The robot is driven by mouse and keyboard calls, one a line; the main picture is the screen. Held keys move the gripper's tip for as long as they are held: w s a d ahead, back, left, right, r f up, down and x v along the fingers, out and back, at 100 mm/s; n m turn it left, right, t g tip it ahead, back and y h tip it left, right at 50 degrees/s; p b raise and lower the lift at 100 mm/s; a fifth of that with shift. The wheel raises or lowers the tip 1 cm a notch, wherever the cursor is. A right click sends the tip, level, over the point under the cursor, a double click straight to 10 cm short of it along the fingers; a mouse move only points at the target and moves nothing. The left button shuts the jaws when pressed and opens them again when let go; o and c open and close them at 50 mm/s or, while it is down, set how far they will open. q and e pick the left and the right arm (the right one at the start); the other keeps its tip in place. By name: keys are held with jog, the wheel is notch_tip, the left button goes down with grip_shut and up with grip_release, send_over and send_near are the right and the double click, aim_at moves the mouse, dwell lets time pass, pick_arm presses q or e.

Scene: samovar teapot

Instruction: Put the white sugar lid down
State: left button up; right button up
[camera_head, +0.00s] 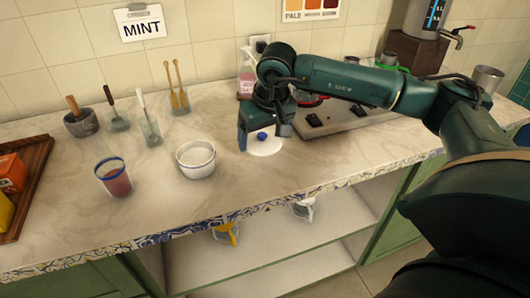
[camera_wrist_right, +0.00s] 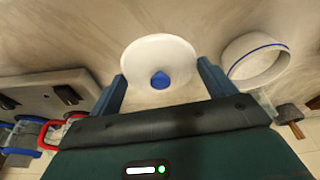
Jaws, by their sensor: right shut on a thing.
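The white sugar lid (camera_head: 266,148) with a blue knob is low over the counter, right of the white sugar bowl; whether it touches the counter is hard to tell. My right gripper (camera_head: 263,138) is shut on the lid. In the right wrist view the lid (camera_wrist_right: 158,52) sits between the two fingertips, knob toward the camera. The open white sugar bowl (camera_head: 195,165) holds white contents; its blue-edged rim (camera_wrist_right: 258,75) shows in the wrist view, apart from the lid. My left gripper is not in view.
A wooden tray (camera_head: 36,158) is at far left. A stove (camera_head: 330,123) lies close right of the lid. Counter in front of the lid is clear.

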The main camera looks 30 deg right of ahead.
aim_at(264, 145)
jog(key=shift+f, duration=2.6)
jog(key=o, duration=0.9)
jog(key=shift+c, duration=0.2)
jog(key=shift+r, duration=0.25)
jog(key=v, duration=1.2)
jog(key=shift+s+f, duration=0.1)
